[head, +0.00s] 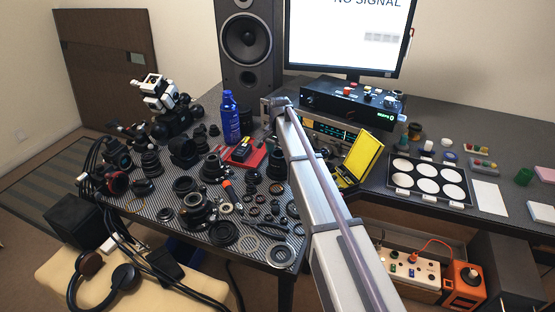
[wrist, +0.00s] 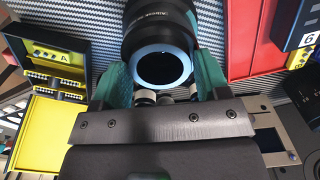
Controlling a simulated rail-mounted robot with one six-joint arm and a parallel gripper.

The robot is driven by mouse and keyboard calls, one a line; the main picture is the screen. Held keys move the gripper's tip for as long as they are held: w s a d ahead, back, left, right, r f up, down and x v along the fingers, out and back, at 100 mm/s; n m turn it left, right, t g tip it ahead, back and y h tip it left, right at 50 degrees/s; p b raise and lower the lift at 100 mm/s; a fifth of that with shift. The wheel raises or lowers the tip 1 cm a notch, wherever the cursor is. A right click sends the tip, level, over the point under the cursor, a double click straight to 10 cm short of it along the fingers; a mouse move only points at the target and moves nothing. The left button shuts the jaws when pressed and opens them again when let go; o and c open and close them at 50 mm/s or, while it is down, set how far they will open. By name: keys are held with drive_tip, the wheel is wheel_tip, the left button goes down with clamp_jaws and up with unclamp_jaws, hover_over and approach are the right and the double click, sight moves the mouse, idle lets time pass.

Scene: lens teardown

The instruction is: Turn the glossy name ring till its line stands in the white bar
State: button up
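In the wrist view a black lens barrel stands between the two teal fingers of my gripper (wrist: 161,66). Small pale lettering runs around its dark upper ring (wrist: 150,22), which looks like the name ring. A pale blue rim (wrist: 187,66) surrounds the dark round opening at the barrel's near end. The fingers lie close along both sides of the barrel; whether they press on it cannot be told. Their tips are partly hidden by it. I cannot make out the ring's line or a white bar. In the head view my arm hides the barrel and the fingertips.
A yellow open case (wrist: 45,135) lies left in the wrist view, a red surface (wrist: 250,40) at upper right. In the head view many lens parts crowd the striped mat, with a blue bottle (head: 230,118), speaker (head: 247,38) and black control box (head: 352,100) behind.

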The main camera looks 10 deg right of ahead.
drive_tip(key=o, duration=0.4)
wheel_tip(320, 180, up, 11)
drive_tip(key=p, duration=1.1)
drive_tip(key=s+n, duration=0.8)
drive_tip(key=s, duration=2.7)
drive_tip(key=shift+n, duration=0.3)
